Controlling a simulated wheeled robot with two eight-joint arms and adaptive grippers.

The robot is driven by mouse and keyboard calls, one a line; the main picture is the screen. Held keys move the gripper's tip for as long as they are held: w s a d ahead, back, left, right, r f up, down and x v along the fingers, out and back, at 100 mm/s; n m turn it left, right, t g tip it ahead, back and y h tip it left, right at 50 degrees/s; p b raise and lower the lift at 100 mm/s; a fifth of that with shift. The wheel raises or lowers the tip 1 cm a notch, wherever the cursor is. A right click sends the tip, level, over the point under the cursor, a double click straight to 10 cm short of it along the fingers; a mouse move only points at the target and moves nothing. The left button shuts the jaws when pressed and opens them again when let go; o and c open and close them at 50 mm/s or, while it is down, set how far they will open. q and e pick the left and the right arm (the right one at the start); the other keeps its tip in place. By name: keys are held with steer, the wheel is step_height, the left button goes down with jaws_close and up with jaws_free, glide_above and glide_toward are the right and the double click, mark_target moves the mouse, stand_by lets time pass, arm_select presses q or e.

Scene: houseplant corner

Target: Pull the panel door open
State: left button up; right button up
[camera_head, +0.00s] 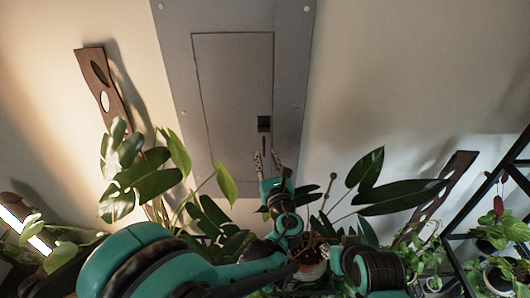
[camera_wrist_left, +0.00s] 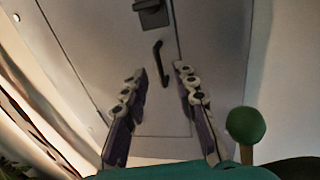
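The grey panel door (camera_head: 232,95) sits flush in its wall frame (camera_head: 178,60) and looks closed. A dark latch block (camera_head: 264,123) is near its right edge, with a slim dark handle (camera_head: 264,144) below. My left gripper (camera_head: 267,157) is just below the handle, fingers apart and pointing up at the door. In the left wrist view the handle (camera_wrist_left: 161,64) shows between and beyond the fingertips of the open gripper (camera_wrist_left: 161,72), with nothing gripped. The latch block (camera_wrist_left: 152,13) is at the top. My right gripper does not show.
Large-leaved plants (camera_head: 150,180) crowd the lower left, and long leaves (camera_head: 400,197) spread at the right. A green ball on a stick (camera_head: 333,177) stands right of my left gripper, close in the wrist view (camera_wrist_left: 246,125). A black shelf (camera_head: 485,190) holds pots at the far right.

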arm_select(q)
steer(key=shift+w+a, duration=0.25)
steer(key=shift+w, duration=1)
jaws_close()
steer(key=shift+s, duration=0.2)
